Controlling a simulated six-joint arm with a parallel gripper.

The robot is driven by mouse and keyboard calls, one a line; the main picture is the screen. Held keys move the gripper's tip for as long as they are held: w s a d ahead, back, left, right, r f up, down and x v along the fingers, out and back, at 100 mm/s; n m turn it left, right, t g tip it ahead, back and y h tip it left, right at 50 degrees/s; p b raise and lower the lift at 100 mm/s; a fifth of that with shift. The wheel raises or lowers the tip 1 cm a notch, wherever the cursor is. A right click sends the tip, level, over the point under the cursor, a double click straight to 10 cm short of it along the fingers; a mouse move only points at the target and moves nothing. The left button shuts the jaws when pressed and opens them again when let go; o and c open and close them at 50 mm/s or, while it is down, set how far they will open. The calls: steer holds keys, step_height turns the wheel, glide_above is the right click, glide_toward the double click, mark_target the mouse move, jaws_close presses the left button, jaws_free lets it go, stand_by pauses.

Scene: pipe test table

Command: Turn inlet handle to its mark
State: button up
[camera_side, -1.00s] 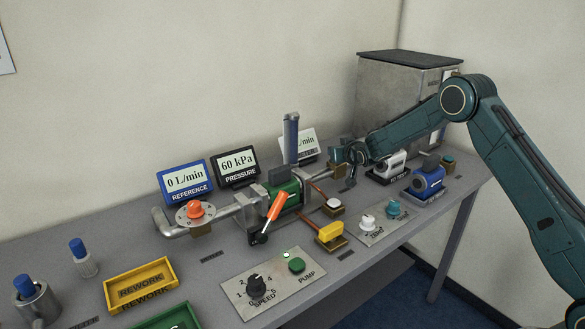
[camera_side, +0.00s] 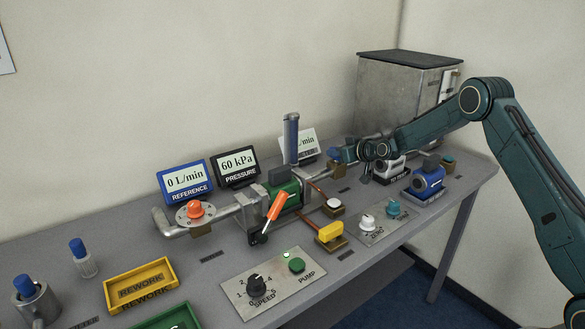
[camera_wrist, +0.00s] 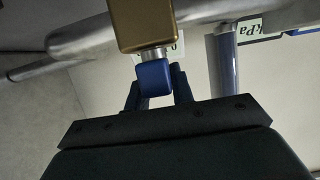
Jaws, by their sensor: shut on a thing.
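A blue handle (camera_wrist: 153,79) stands out from a brass valve body (camera_wrist: 141,24) on the metal pipe in the wrist view. The fingers of my gripper (camera_side: 344,154) lie on both sides of this handle and are shut on it. In the side view the blue handle (camera_side: 334,153) shows at the fingertips, at the right end of the pipe run. An orange handle (camera_side: 195,209) on a round plate sits at the left end. I cannot read which handle is labelled inlet, and I see no mark by the blue one.
A vertical tube (camera_side: 291,138) and a partly hidden display (camera_side: 302,143) stand just left of my gripper. A white device (camera_side: 390,165) and a blue device (camera_side: 428,178) are to its right. An orange lever (camera_side: 274,212) and a yellow handle (camera_side: 329,232) are in front.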

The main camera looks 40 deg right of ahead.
steer(key=o, duration=1)
steer(key=shift+s+r, duration=0.1)
steer(key=shift+s, duration=0.05)
steer(key=shift+v, duration=6.75)
